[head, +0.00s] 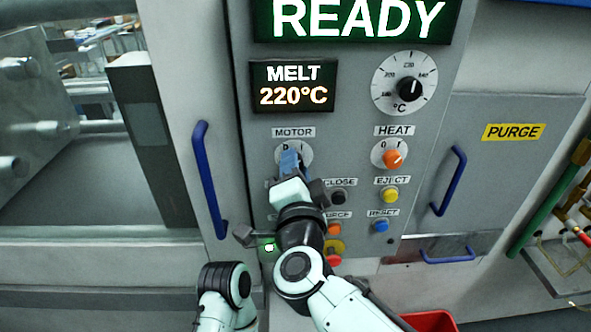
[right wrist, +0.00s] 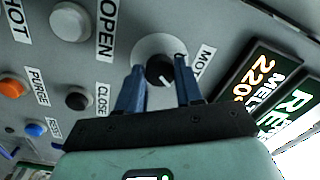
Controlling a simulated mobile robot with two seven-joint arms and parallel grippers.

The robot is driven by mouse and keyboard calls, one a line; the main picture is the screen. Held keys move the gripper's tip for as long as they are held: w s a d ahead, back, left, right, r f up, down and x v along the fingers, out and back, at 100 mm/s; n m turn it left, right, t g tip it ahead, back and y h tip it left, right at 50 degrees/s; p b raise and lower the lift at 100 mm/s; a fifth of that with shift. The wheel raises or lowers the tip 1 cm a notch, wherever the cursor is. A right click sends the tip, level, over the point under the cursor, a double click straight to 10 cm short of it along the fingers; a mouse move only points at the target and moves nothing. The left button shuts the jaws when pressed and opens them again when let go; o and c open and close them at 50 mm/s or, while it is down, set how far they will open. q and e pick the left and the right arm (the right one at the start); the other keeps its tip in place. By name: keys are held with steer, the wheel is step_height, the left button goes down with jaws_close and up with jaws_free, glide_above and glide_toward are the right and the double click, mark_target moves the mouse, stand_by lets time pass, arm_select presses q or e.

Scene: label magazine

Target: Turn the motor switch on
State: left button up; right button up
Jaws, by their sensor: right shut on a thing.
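The motor switch is a black knob (right wrist: 160,70) on a pale round plate under the MOTOR label, with a white pointer line. In the head view its plate (head: 307,154) shows "I" on the right, but the knob is mostly hidden by my gripper. My right gripper (head: 290,160) reaches up to the panel. In the right wrist view its two blue fingers (right wrist: 158,82) stand on either side of the knob, shut on it. I cannot tell for sure which mark the pointer faces.
The HEAT switch (head: 393,158) with an orange knob sits to the right. CLOSE (head: 338,197), EJECT (head: 390,195) and RESET (head: 381,225) buttons lie close below. A blue door handle (head: 209,180) stands left. Displays read READY (head: 358,20) and MELT 220°C (head: 293,86).

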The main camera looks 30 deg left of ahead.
steer(key=o, duration=1)
steer(key=shift+o, duration=0.2)
steer(key=b+v, duration=0.1)
steer(key=v, duration=1.2)
steer(key=shift+s+b, duration=0.2)
steer(key=shift+b, duration=0.15)
steer(key=shift+d+f, duration=0.1)
